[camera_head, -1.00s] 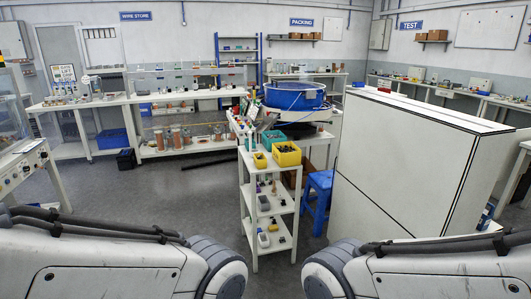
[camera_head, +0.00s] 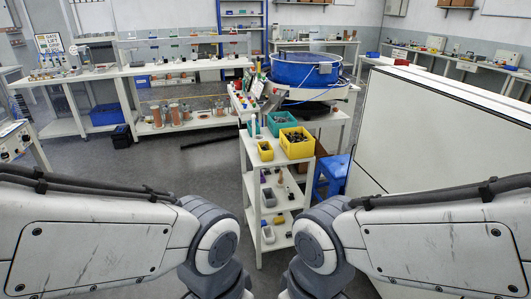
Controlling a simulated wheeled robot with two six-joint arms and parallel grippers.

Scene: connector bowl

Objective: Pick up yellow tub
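A larger yellow tub (camera_head: 297,143) with dark parts in it stands on the top shelf of a white shelf rack (camera_head: 250,160), near its right side. A smaller yellow tub (camera_head: 265,151) stands to its left on the same shelf. A teal tub (camera_head: 281,123) stands just behind them. My two arms come in from the left and right lower edges and bend down at the bottom middle. Both grippers are out of view below the frame, and nothing shows between the arms and the tubs.
A large white cabinet (camera_head: 435,130) stands close on the right. A blue stool (camera_head: 331,175) is between it and the rack. A blue bowl feeder (camera_head: 304,70) is behind the rack. Grey floor (camera_head: 190,170) is clear to the rack's left.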

